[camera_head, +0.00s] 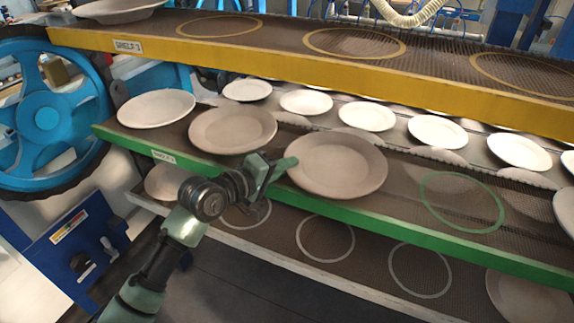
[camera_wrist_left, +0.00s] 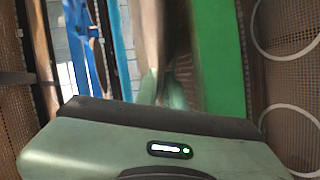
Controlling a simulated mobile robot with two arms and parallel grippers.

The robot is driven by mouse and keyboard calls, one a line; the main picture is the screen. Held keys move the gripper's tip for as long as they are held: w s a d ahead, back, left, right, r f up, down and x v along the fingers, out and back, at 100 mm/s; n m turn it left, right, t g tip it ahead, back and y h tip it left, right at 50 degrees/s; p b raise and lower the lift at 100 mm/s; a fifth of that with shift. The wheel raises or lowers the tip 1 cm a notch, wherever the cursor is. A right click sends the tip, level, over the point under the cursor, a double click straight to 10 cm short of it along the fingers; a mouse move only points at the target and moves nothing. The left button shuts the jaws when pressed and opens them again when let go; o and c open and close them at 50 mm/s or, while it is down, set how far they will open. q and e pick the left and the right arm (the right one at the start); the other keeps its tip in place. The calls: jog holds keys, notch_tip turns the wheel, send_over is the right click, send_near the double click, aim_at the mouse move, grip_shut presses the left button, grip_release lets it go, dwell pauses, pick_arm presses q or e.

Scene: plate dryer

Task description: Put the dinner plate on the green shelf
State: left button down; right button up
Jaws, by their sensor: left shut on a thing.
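My left gripper (camera_head: 284,164) is shut on the left rim of a brown-grey dinner plate (camera_head: 337,163). The plate is level, at the green shelf; I cannot tell whether it rests on it or hovers just above. The green shelf (camera_head: 400,219) is the middle tier, with a green front edge that also shows in the left wrist view (camera_wrist_left: 218,60). In that view the fingers (camera_wrist_left: 162,88) show beyond the green gripper body, with the plate (camera_wrist_left: 150,30) edge-on between them. My right gripper is not in view.
Another brown plate (camera_head: 233,129) and a pale plate (camera_head: 156,108) lie to the left on the green shelf. An empty green ring (camera_head: 461,202) marks a spot to the right. A yellow shelf (camera_head: 300,62) runs above, and a lower shelf (camera_head: 300,266) with pale rings runs below.

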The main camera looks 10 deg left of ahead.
pick_arm(q)
jog(key=shift+r, duration=0.2)
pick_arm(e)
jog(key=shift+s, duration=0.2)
pick_arm(q)
jog(key=c, duration=1.8)
grip_release()
jog(key=shift+f, duration=0.25)
jog(key=shift+s, duration=0.1)
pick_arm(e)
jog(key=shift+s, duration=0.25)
pick_arm(q)
jog(key=shift+r, duration=0.15)
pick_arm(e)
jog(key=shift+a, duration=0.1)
